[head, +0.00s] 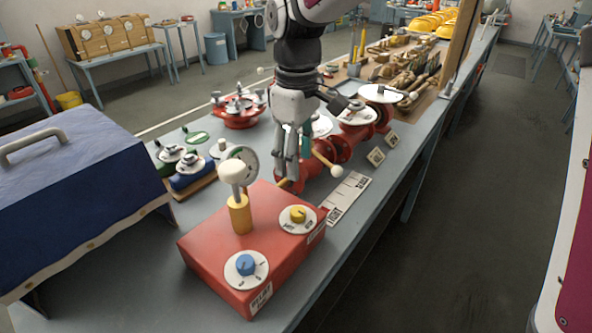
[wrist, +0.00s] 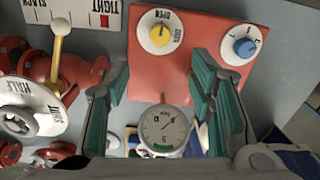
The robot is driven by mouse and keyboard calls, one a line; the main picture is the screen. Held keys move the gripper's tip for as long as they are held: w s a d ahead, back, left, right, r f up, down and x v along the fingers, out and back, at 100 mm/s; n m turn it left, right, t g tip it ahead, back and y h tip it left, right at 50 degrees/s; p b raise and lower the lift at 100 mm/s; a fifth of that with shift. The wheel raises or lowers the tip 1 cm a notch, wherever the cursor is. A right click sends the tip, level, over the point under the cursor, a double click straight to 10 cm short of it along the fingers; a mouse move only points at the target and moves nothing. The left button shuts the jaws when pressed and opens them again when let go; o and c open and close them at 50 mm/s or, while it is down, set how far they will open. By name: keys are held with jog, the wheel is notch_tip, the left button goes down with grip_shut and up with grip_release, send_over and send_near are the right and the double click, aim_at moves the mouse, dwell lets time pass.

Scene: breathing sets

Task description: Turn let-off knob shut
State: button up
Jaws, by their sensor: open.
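The red box (head: 215,250) on the bench carries two knobs on white dials. The yellow knob (head: 298,214) has a dial with lettering that looks like OPEN and SHUT; it also shows in the wrist view (wrist: 160,35), ahead of the fingertips. I take it as the let-off knob. The blue knob (head: 246,264) sits nearer the box's front corner and at upper right in the wrist view (wrist: 244,48). My gripper (head: 291,172) is open and empty, above and behind the yellow knob, not touching it. In the wrist view its teal-padded fingers (wrist: 162,70) stand wide apart.
A white-topped plunger on a yellow post (head: 240,213) and a round gauge (wrist: 162,130) rise from the box. Red pipework with a white-balled lever (head: 337,171) lies close to my gripper. A blue-covered case (head: 80,190) stands left. A TIGHT/SLACK card (head: 347,194) lies right.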

aim_at(297, 210)
notch_tip(297, 210, down, 14)
jog(key=shift+r+p, duration=0.15)
jog(key=shift+p, duration=0.85)
jog(key=c, duration=1.2)
